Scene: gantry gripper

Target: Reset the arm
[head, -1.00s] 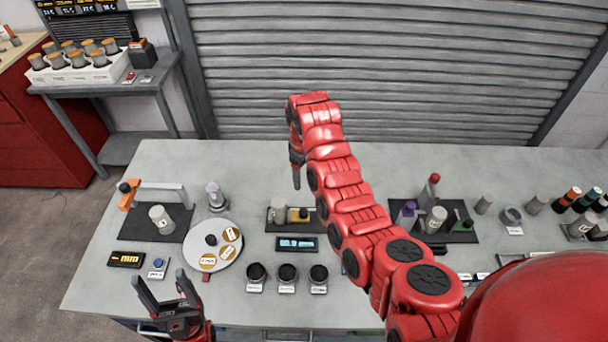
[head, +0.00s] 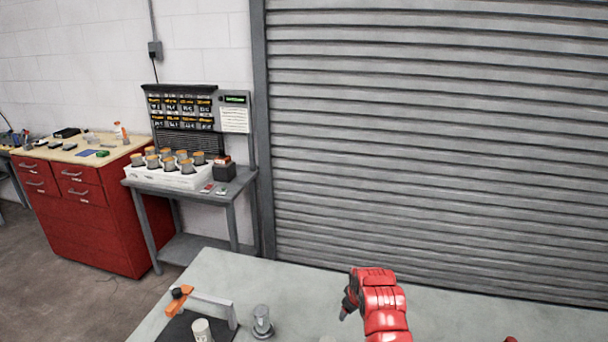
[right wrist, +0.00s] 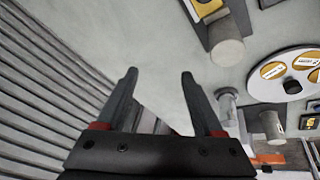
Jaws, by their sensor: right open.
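My right arm's red end section reaches over the grey workbench (head: 470,310) in the head view, with its dark gripper (head: 348,306) hanging at its left side. In the right wrist view, the two fingers of my right gripper (right wrist: 158,76) are spread apart with nothing between them. Beyond them are the bare bench top and the grey slatted shutter. My left gripper is out of both views.
At the bench's left end are an orange-tipped grey bracket (head: 205,302), a white cylinder (head: 202,331) and a metal post (head: 262,322). The wrist view shows a round plate (right wrist: 291,77) at right. A side table (head: 195,182) holds several orange-topped jars beside a red cabinet (head: 90,215).

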